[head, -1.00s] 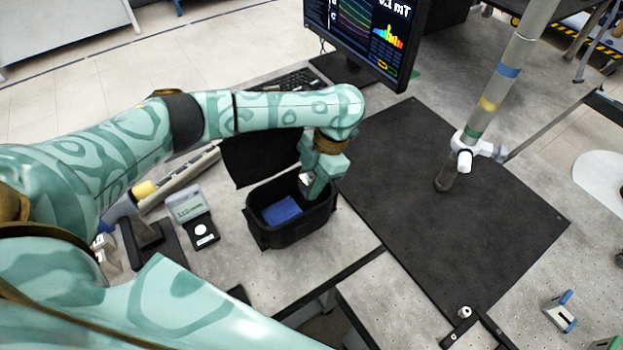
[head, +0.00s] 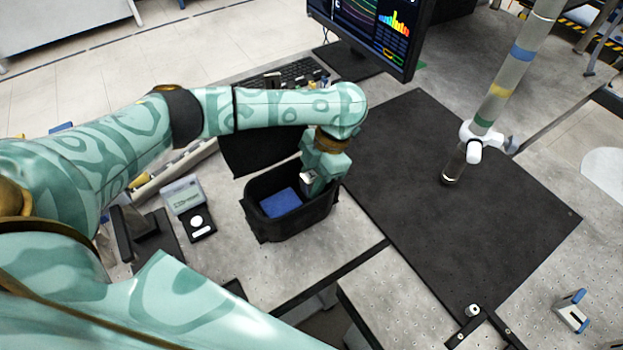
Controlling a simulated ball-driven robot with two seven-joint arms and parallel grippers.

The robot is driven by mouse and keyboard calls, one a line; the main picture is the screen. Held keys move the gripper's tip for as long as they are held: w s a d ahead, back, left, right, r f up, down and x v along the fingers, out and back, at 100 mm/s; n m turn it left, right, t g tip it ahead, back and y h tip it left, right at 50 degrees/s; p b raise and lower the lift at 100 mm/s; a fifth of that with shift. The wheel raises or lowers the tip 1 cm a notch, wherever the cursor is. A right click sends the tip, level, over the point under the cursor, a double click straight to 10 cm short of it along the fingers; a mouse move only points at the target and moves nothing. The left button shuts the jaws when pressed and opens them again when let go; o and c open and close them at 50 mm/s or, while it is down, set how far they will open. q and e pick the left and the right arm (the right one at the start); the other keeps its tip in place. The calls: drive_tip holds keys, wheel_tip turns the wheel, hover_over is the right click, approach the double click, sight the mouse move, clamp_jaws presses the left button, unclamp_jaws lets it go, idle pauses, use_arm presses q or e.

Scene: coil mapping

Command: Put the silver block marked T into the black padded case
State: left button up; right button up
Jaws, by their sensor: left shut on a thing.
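The black padded case (head: 285,234) stands open on the grey table, with a blue pad (head: 281,202) on its floor. My left gripper (head: 310,186) reaches down over the right part of the case opening. It is shut on a small silver block (head: 308,176), which is mostly hidden by the fingers; I cannot read a T on it. Whether the block touches the inside of the case is hidden. My right gripper is not in view.
A black mat (head: 460,200) fills the table to the right, with a banded tube (head: 497,90) standing over it. A monitor (head: 370,30) and keyboard (head: 285,78) are behind. A small open box (head: 182,194) lies left of the case.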

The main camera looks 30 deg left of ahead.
use_arm(q)
drive_tip(key=o, duration=1.2)
drive_tip(key=shift+r, duration=0.15)
drive_tip(key=p+v, duration=0.4)
drive_tip(key=v, duration=1.2)
drive_tip(key=shift+p, duration=0.4)
drive_tip(key=shift+d, duration=0.15)
